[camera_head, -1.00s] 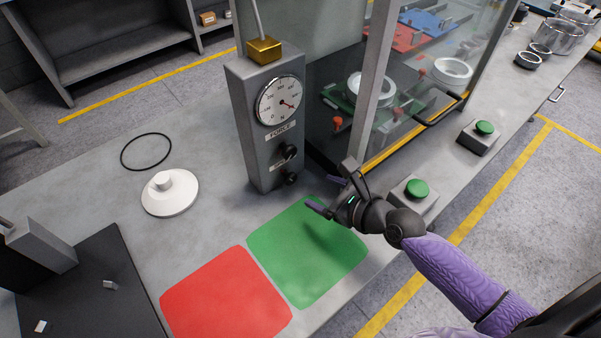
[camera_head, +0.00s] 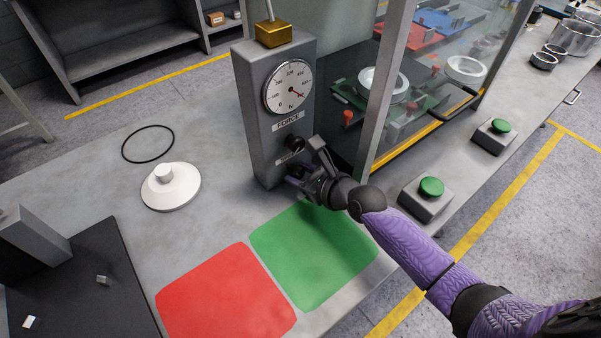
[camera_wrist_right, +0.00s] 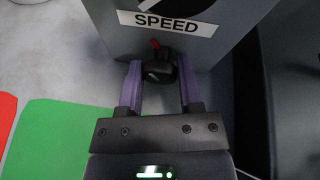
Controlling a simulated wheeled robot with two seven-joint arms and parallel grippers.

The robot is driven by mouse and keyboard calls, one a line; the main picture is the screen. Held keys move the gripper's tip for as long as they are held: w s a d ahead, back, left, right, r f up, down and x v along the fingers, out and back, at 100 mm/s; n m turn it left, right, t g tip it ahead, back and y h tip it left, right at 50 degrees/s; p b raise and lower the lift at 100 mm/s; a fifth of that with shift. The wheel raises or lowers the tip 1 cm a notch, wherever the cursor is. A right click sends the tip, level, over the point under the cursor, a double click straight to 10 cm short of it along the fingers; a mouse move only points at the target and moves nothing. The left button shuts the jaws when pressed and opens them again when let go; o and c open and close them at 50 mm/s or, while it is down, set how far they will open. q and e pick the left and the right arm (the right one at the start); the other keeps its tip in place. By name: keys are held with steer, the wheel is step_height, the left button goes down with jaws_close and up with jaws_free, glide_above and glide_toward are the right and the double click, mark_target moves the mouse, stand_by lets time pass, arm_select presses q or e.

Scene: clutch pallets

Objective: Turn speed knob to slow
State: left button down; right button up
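The grey control box (camera_head: 262,125) stands on the table with a FORCE dial (camera_head: 289,87) above two dark knobs. The upper force knob (camera_head: 295,143) sits under the FORCE label. The speed knob (camera_wrist_right: 160,70) is the lower one, below the SPEED label (camera_wrist_right: 166,23), with a small red mark at its top. My right gripper (camera_wrist_right: 160,72) is open, its purple fingers on either side of the speed knob with narrow gaps showing. In the head view the right gripper (camera_head: 304,166) largely hides that knob. My left gripper is out of view.
Green (camera_head: 315,255) and red (camera_head: 225,300) mats lie in front of the box. A white round part (camera_head: 171,189) and black ring (camera_head: 148,144) lie left. A glass enclosure with a post (camera_head: 390,80) and green-button boxes (camera_head: 431,187) stand right.

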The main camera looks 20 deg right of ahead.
jaws_close()
steer(key=shift+r+n+h+p, duration=0.2)
steer(key=shift+n+h+p, duration=0.15)
steer(key=shift+p, duration=0.6)
steer(key=shift+a+n+h+p, duration=0.1)
steer(key=shift+n+h+p, duration=0.25)
steer(key=shift+p, duration=0.5)
steer(key=shift+f+n+t+h+p, duration=0.1)
steer(key=shift+n+t+h+p, duration=0.2)
steer(key=shift+n+h+p, duration=0.35)
steer(key=shift+s+a+f+n+t+h+p, duration=0.15)
steer(key=shift+n+t+h+p, duration=0.15)
steer(key=shift+n+p, duration=0.5)
steer(key=shift+n, duration=0.25)
steer(key=o, duration=0.7)
jaws_free()
steer(key=shift+c, duration=0.2)
